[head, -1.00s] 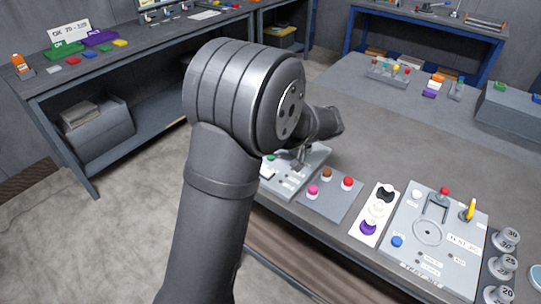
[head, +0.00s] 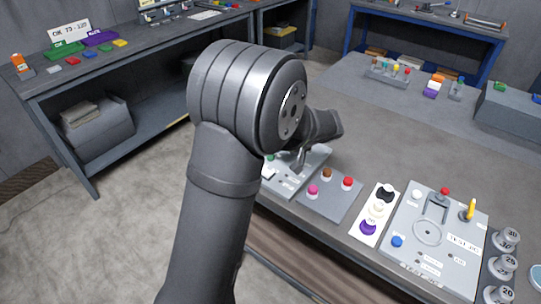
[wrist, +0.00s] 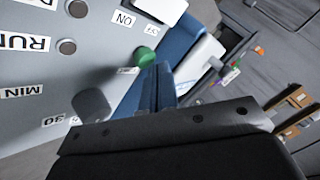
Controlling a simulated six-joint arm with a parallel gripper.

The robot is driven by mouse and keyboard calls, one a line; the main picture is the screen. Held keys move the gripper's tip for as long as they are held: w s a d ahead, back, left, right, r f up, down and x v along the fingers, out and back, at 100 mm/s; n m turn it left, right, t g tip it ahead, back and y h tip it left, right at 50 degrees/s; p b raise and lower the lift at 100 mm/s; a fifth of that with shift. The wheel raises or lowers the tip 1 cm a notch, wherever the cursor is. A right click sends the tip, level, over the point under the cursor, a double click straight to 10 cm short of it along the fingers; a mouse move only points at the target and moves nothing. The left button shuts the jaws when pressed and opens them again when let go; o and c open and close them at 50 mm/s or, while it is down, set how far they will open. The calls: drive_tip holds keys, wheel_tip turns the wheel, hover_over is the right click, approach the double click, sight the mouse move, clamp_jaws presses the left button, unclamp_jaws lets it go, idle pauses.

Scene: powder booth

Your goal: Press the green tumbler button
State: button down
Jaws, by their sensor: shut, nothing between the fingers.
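The green button (wrist: 146,57) is a small round knob on a grey control panel in the wrist view. In the head view a green spot shows on the panel (head: 290,186), just right of my arm (head: 270,157). My gripper (wrist: 165,68) is shut and empty, its narrow fingertips close beside the green button, to its right in the wrist view. I cannot tell if they touch it. In the head view my gripper (head: 299,160) is low over the panel, which my arm partly hides.
The panel carries labels reading RUN, ON and MIN, metal studs (wrist: 67,46) and a grey knob (wrist: 91,104). Right of it stand a plate (head: 330,197) with pink, brown and red buttons, a white strip (head: 365,232), and a test plate (head: 452,262). The table behind is mostly clear.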

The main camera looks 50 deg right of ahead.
drive_tip(key=shift+f, duration=0.4)
idle(0.6)
drive_tip(key=shift+r, duration=0.85)
drive_tip(key=shift+r, duration=2.5)
wheel_tip(320, 180, up, 4)
drive_tip(key=shift+f, duration=0.1)
